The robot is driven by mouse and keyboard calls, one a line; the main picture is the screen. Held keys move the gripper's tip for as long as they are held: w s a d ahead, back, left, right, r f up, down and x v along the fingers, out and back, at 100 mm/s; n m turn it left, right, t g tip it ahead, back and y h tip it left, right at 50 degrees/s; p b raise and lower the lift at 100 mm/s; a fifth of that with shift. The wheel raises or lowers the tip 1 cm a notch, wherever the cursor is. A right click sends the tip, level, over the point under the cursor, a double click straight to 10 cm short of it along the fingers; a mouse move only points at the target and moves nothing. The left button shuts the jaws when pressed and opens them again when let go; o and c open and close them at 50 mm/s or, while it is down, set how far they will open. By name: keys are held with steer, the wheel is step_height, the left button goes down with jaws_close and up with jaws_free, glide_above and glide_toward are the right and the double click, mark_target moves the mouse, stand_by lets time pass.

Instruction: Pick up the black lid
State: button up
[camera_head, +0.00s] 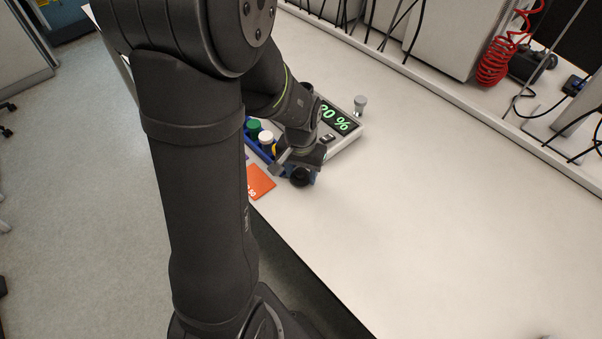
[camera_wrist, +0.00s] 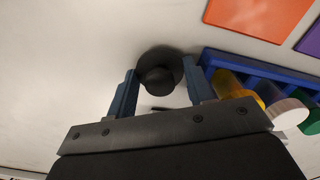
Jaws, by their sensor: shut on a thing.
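The black lid (camera_head: 300,177) shows in the head view just below my gripper (camera_head: 306,172), near the front edge of the white table. In the wrist view the lid (camera_wrist: 158,66) is a round dark disc with a knob, between the two blue fingers of my gripper (camera_wrist: 160,75). The fingers are closed on it from both sides. I cannot tell whether the lid touches the table or is slightly above it. My gripper hides part of it in the head view.
A blue rack (camera_wrist: 262,68) with yellow, white and green-capped vials is close right of the fingers in the wrist view. A device with a green display (camera_head: 335,118) and an orange square (camera_head: 260,182) are nearby. The table's right side (camera_head: 450,210) is clear.

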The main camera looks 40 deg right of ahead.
mark_target(301, 170)
steer(key=shift+r, duration=0.15)
step_height(301, 170, up, 4)
steer(key=shift+r, duration=0.1)
steer(key=s+r, duration=0.6)
steer(key=s, duration=0.5)
steer(key=w+d+r+n, duration=0.3)
steer(key=w+d, duration=1)
steer(key=d, duration=0.1)
steer(key=shift+w+d+f+n, duration=0.5)
steer(key=shift+w+d+f, duration=0.45)
steer(key=shift+w, duration=2.25)
steer(key=shift+w+d+f+n, duration=0.5)
steer(key=shift+w+d+f, duration=0.45)
steer(key=shift+w, duration=2.3)
steer(key=shift+w+d+f+n, duration=0.6)
steer(key=shift+w+d, duration=0.55)
steer(key=shift+w, duration=2.05)
steer(key=shift+f, duration=0.2)
steer(key=shift+f, duration=0.75)
